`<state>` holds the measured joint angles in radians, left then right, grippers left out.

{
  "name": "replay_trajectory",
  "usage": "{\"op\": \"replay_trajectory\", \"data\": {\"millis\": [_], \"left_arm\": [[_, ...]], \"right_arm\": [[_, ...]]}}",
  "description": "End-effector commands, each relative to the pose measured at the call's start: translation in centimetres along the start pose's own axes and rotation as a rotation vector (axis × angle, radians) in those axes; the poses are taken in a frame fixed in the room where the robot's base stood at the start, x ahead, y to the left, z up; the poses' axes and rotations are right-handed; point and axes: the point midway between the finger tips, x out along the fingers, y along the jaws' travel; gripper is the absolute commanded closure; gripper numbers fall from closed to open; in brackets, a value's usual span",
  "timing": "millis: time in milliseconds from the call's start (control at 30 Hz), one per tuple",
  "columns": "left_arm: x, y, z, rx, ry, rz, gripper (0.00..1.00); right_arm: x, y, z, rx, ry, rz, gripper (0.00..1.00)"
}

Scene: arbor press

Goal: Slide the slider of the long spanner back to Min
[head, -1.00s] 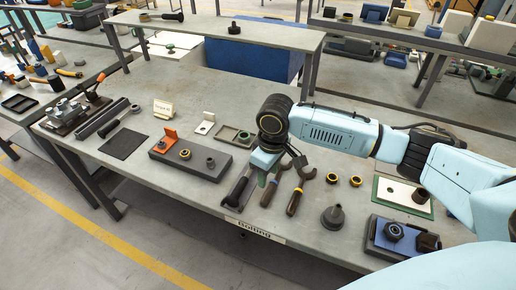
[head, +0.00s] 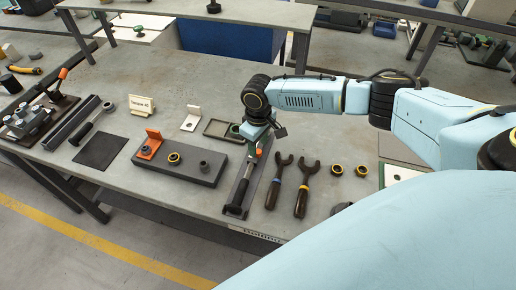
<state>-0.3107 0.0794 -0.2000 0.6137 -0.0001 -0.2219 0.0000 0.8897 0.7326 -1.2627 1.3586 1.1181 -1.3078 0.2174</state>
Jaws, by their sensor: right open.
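The long spanner (head: 243,186) lies lengthwise on a dark narrow tray (head: 229,200), its black handle toward the table's front edge and a grey shaft running away from it. A small orange-red part (head: 258,153) with green beside it shows near its far end; I cannot tell whether this is the slider, and no Min mark is readable. My right gripper (head: 263,138) is above this far end, pointing down, and is open. Its wrist and fingers partly hide the spanner's far end, and I cannot tell if they touch it. My left gripper is not in view.
Two fork-headed spanners (head: 277,183) (head: 305,190) lie close to the right of the tray. A grey block (head: 205,170) with rings and an orange bracket (head: 150,145) is on the left. Two yellow-black rings (head: 337,169) lie to the right. The rear table top is largely clear.

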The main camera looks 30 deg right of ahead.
Motion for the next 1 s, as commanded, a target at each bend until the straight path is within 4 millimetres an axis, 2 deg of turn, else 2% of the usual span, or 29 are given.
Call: {"op": "replay_trajectory", "data": {"millis": [33,167,300,567,900,1000], "left_arm": [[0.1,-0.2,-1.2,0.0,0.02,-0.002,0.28],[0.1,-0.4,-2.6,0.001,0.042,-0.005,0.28],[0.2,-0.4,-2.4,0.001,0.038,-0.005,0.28],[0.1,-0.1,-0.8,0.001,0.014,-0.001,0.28],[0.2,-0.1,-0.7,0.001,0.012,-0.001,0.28],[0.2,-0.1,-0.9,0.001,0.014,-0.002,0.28]], "right_arm": [[0.8,0.0,0.0,0.0,-0.002,0.001,0.57],[2.2,0.0,0.0,0.0,-0.001,0.0,0.57],[2.9,0.0,0.0,0.0,0.0,0.001,0.57],[3.0,0.0,0.0,-0.001,0.0,0.001,0.57],[3.0,0.0,0.0,-0.001,0.001,0.001,1.0],[3.0,0.0,0.0,-0.001,0.001,0.001,1.0]]}}
